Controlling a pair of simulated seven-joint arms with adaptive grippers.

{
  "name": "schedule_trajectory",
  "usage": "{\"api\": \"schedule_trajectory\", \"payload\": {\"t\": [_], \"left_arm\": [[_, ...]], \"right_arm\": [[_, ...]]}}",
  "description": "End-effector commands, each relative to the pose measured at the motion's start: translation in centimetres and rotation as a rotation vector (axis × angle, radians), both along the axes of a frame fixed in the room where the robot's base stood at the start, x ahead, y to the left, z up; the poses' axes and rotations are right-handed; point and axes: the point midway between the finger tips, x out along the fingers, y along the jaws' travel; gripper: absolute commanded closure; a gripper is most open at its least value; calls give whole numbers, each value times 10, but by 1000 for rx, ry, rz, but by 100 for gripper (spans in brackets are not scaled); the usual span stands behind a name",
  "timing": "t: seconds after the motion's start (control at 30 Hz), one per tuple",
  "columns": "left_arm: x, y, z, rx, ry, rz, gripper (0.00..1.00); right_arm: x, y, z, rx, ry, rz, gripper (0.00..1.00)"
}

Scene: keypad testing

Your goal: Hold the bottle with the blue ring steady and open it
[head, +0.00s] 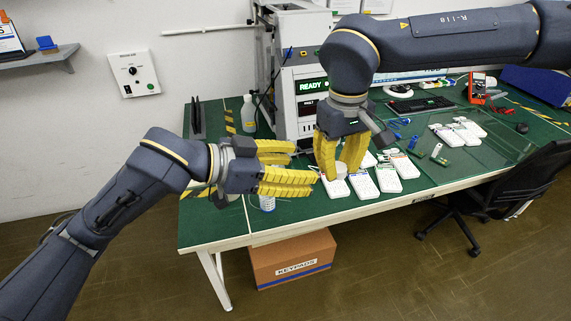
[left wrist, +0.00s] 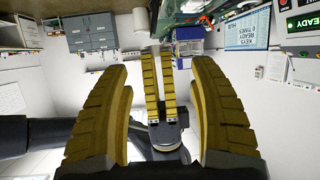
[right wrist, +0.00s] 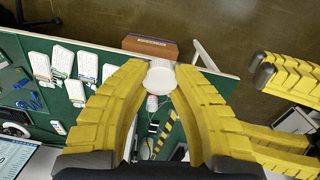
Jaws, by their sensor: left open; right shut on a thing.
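My right gripper (head: 340,172) is shut on a white round cap-like piece (right wrist: 160,78), held between its fingertips above the table's front edge. The piece also shows in the head view (head: 341,169).
Several white keypads (head: 387,180) lie right of my right gripper. A clear bottle (head: 248,115) stands at the back beside the tester (head: 300,87) with its READY display. A KEYPADS box (head: 292,262) is on the floor under the table. A chair (head: 510,190) stands at the right.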

Motion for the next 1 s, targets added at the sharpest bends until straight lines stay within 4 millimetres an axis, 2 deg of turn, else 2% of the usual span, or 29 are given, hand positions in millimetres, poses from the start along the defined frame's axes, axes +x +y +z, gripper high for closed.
{"api": "schedule_trajectory", "payload": {"t": [0.2,0.5,0.7,1.0], "left_arm": [[11,-29,-13,-2,4,-3,39],[27,-62,-29,0,3,-1,39],[33,-75,-34,1,0,0,39],[36,-81,-38,1,0,0,39]], "right_arm": [[0,0,0,0,0,0,100],[0,0,0,0,0,0,100],[0,0,0,0,0,0,100],[0,0,0,0,0,0,100]]}}
